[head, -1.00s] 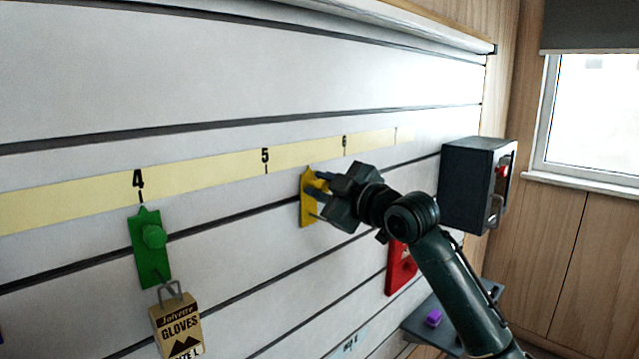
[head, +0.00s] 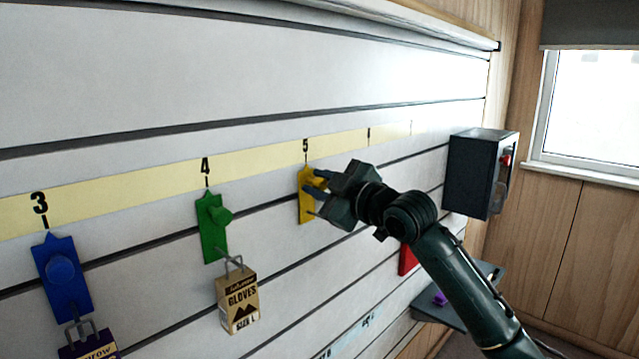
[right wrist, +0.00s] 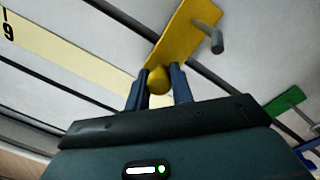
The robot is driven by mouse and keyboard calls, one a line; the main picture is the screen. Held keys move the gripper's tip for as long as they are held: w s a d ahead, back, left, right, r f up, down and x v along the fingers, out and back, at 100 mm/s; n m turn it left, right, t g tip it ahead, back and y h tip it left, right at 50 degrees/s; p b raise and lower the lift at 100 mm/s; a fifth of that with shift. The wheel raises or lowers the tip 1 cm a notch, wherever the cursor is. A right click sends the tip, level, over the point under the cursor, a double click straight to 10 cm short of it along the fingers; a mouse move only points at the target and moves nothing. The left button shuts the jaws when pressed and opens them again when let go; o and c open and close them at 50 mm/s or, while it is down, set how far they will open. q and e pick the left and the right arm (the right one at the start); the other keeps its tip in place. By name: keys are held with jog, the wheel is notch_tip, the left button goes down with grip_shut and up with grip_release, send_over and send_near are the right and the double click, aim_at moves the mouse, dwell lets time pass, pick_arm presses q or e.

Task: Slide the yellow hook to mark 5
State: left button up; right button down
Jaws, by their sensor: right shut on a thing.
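The yellow hook (head: 305,205) hangs in a slot of the white slatted wall, just under the yellow scale strip (head: 255,157). Its pointed top sits right below the tick of mark 5 (head: 306,146), as closely as I can tell. My right gripper (head: 316,182) covers part of the hook. In the right wrist view the fingers (right wrist: 160,85) are shut on the round knob of the yellow hook (right wrist: 181,38), with its grey peg sticking out beyond. My left gripper is not in view.
A green hook (head: 211,240) with a gloves packet (head: 238,300) hangs under mark 4. A blue hook (head: 65,290) hangs under mark 3. A red hook (head: 408,260) is partly behind my right arm. A dark box (head: 472,172) is at the wall's right end.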

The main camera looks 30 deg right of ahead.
jog(key=shift+f, duration=0.1)
jog(key=c, duration=1.2)
grip_release()
pick_arm(q)
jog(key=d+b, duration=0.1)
jog(key=b, duration=0.1)
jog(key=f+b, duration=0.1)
jog(key=b, duration=0.1)
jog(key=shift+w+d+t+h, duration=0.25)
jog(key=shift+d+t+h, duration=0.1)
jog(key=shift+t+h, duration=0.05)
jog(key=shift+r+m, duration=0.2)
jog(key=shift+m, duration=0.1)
pick_arm(e)
jog(key=v, duration=1.3)
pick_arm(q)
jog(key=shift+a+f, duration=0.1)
pick_arm(e)
jog(key=shift+d, duration=0.1)
